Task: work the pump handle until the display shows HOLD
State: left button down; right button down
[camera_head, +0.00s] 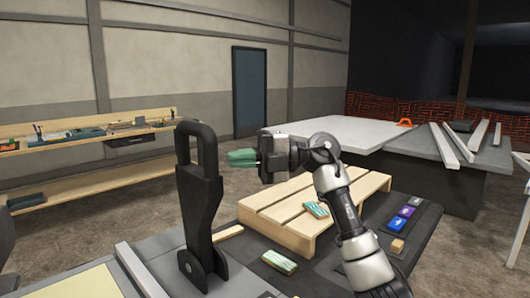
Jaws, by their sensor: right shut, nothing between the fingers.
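A tall black upright lever with a looped grip at its top (200,190) stands at the left of the near bench; it looks like the pump handle. My right gripper (242,158), with green fingers, is shut and empty. It points left toward the lever's upper part, with a small gap between them in the picture; how far apart they are in depth I cannot tell. My left gripper is not in view. I see no display that I can read, so no HOLD text shows.
A wooden slatted pallet (275,219) lies on the near bench, with a green striped block (316,209) on it and another (279,262) in front. Small coloured tiles (403,211) and a wooden cube (397,246) lie at right. A white-topped table (350,133) stands behind.

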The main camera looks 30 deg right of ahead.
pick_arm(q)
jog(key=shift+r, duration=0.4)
pick_arm(e)
jog(key=shift+w+a, duration=0.3)
jog(key=shift+w, duration=0.2)
jog(key=shift+w+a, duration=0.25)
jog(key=shift+w, duration=0.25)
pick_arm(q)
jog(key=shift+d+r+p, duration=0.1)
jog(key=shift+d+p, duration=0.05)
jog(key=shift+p, duration=0.15)
